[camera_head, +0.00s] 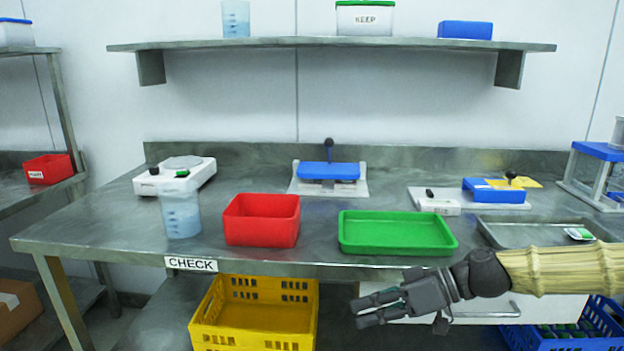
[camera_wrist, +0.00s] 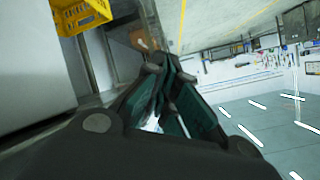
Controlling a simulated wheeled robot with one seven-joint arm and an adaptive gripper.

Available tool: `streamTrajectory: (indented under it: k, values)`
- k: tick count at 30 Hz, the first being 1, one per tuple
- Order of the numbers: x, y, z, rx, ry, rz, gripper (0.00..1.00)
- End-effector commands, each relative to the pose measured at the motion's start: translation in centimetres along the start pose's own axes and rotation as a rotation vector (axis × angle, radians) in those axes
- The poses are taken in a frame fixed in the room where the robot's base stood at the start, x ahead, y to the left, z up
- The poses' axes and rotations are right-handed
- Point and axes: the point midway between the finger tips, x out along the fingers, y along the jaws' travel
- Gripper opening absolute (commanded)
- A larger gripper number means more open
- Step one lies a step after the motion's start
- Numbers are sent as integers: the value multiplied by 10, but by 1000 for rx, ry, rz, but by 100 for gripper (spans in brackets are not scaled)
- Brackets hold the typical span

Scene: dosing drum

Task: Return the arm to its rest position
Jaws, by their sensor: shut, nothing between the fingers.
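My gripper (camera_head: 378,308) shows in the head view in front of the bench's front edge, below the green tray (camera_head: 397,232). It points to the left, and my arm comes in from the right side of the picture. The gripper is empty and its fingers are shut. In the wrist view the dark fingers (camera_wrist: 162,88) come together near the middle of the picture.
The steel bench (camera_head: 120,236) carries a red bin (camera_head: 262,220), a beaker (camera_head: 181,214), a scale and blue-topped devices. A yellow crate (camera_head: 255,318) stands below left of the gripper. A drawer front (camera_head: 480,308) is behind my arm. A blue crate (camera_head: 560,343) stands at lower right.

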Motion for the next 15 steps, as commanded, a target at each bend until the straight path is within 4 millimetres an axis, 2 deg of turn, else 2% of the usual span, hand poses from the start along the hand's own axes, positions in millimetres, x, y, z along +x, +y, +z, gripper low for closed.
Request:
streamTrajectory:
  k: [1, 6, 11, 15]
  values:
    - [16, 8, 18, 52, -31, 15, 0]
    - [59, 31, 76, 226, -113, 85, 0]
    - [91, 47, 137, 375, -189, 163, 0]
    - [112, 57, 193, 493, -256, 240, 0]
